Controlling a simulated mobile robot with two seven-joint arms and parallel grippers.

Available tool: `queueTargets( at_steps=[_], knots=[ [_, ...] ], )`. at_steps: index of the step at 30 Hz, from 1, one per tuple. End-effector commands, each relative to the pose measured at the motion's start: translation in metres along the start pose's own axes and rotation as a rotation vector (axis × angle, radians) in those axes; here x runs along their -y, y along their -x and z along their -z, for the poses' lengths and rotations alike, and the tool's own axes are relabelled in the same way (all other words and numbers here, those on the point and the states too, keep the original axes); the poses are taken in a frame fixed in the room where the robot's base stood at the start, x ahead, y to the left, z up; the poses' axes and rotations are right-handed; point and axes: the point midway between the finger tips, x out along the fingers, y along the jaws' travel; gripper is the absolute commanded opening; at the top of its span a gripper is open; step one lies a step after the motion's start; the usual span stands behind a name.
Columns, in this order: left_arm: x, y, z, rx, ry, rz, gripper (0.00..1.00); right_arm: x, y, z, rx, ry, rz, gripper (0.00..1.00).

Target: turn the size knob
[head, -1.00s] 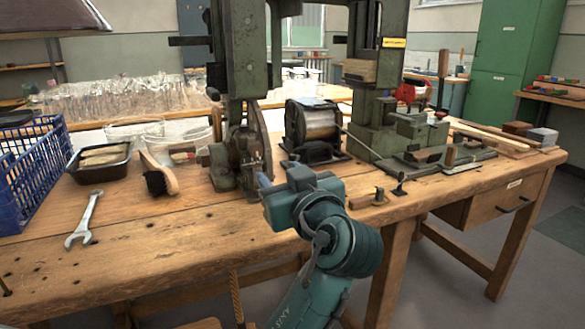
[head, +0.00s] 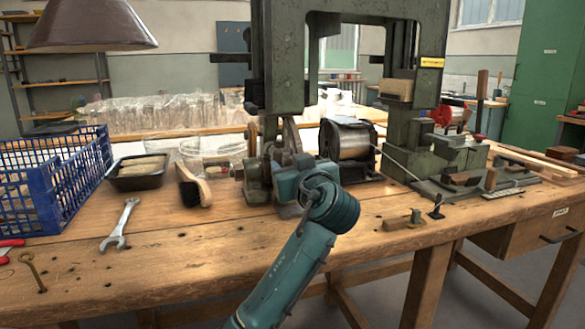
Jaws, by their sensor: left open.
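The green tufting machine (head: 277,65) stands on the wooden bench. I cannot tell for sure which part is the size knob. A red knob-like part (head: 441,115) sits on the machine's right side, and a small round part (head: 238,174) sticks out at its lower left. My left gripper (head: 288,172) is in front of the machine's lower left part, beside the wire drum (head: 348,140). It is open, with nothing seen in it; its fingertips are mostly hidden by its own body, so I cannot tell whether it touches the machine. My right gripper is not in view.
A wooden-handled brush (head: 194,187), black tray (head: 138,173), blue crate (head: 55,172) and wrench (head: 120,224) lie to the left. A small wooden block with a peg (head: 402,221) is near the front edge. The bench front (head: 190,255) is mostly clear.

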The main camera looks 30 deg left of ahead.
Motion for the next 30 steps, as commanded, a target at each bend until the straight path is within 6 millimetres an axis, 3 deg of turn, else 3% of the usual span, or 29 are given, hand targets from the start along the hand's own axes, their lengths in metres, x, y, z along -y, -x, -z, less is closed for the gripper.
queueTargets(
  at_steps=[7, 23, 30],
  knots=[
    [0.0, -0.0005, 0.0002, 0.0, 0.0, 0.0, 0.48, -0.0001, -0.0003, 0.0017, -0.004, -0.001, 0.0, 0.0],
    [0.0, -0.0002, -0.0001, 0.0, -0.001, 0.0, 0.04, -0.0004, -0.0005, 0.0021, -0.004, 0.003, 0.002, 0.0],
    [-0.0001, -0.0001, 0.0008, 0.001, -0.023, 0.001, 0.04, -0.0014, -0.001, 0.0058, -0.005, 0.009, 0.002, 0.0]
  ],
)
